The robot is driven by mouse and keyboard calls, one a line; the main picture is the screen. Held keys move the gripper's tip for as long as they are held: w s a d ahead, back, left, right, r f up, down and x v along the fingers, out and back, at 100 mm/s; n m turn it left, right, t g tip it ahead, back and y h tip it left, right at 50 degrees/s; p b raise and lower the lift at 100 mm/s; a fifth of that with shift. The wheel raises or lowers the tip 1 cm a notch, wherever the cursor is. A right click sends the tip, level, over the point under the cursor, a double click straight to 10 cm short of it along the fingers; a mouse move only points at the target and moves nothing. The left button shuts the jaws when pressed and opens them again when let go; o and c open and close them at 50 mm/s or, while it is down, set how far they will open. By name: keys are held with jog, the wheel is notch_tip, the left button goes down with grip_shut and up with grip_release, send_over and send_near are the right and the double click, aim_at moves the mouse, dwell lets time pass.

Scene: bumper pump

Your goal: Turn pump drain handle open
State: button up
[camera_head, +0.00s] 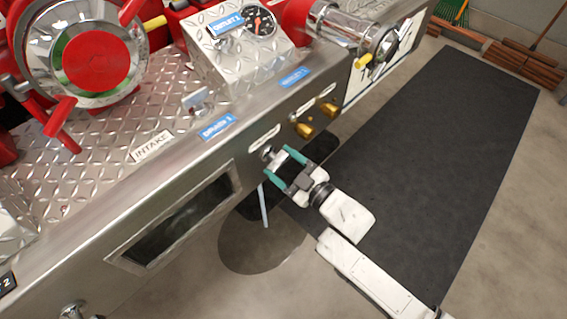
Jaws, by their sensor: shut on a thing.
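The pump drain handle (267,153) is a small silver knob on the front face of the metal pump panel. It sits below the blue drain label (217,127), and most of it is hidden by the fingers. My gripper (278,162) has teal fingertips at the panel face, one on each side of the handle, and is shut on it. The handle's exact turn angle is too small to tell. A pale bluish vertical streak (264,205) hangs below the panel just left of the gripper; it looks like a thin stream of water.
Two brass knobs (316,119) stick out of the panel to the right. A dark window (180,220) is to the left, with a silver knob (74,310) lower left. A dark round patch (260,242) lies on the floor below. The black floor mat (430,150) at right is clear.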

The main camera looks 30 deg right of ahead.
jog(key=shift+r, duration=0.15)
jog(key=o, duration=1)
jog(key=shift+o, duration=0.2)
jog(key=shift+s+d, duration=0.2)
jog(key=shift+s, duration=0.2)
jog(key=p+v, duration=0.1)
jog(key=v, duration=0.8)
jog(key=shift+s, duration=0.4)
